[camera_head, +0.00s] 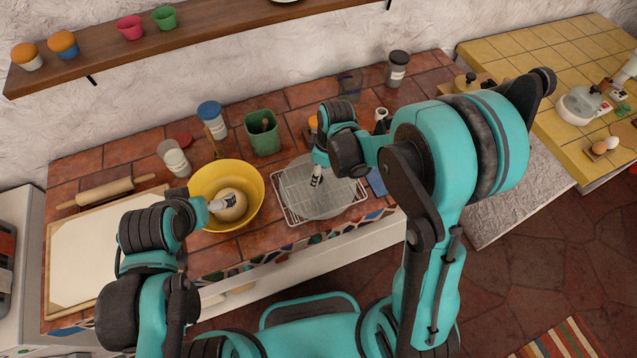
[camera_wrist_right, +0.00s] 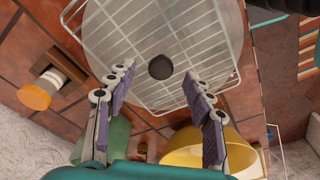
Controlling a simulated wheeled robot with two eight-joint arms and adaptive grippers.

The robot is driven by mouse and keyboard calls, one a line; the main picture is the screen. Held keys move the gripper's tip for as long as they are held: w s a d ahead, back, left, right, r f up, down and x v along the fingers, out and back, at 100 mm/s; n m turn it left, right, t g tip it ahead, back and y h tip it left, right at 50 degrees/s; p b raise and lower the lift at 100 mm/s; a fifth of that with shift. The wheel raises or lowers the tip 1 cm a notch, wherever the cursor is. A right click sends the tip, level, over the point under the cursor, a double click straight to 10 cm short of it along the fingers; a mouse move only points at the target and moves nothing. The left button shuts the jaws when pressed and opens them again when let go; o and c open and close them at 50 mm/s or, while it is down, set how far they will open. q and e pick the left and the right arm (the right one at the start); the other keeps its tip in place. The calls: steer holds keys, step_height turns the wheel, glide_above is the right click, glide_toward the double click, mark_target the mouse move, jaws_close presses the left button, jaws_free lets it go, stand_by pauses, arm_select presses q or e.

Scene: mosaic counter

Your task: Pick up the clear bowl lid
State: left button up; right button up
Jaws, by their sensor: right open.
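The clear bowl lid (camera_head: 335,200) is a see-through disc lying on a wire cooling rack (camera_head: 287,212). In the right wrist view the lid (camera_wrist_right: 115,30) shows a round dark knob (camera_wrist_right: 160,67) at its middle. My right gripper (camera_head: 316,182) is above the lid. In its wrist view the right gripper (camera_wrist_right: 157,74) is open and empty, with the knob between its fingertips in the picture; the remaining gap in depth is unclear. My left gripper (camera_head: 222,204) is at the yellow bowl (camera_head: 253,186), over a pale dough ball (camera_head: 232,212); its fingers are too small to judge.
A green container (camera_head: 263,141) stands behind the rack. A blue-lidded jar (camera_head: 211,115) and a white canister (camera_head: 175,158) stand behind the bowl. A pastry board (camera_head: 85,260) and rolling pin (camera_head: 105,193) lie at left. A shelf (camera_head: 200,42) runs above.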

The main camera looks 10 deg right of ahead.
steer(key=f, duration=0.3)
steer(key=shift+w+a+f+b, duration=0.15)
steer(key=shift+a+f+b, duration=0.15)
steer(key=shift+f+b, duration=0.05)
jaws_close()
steer(key=shift+r, duration=0.2)
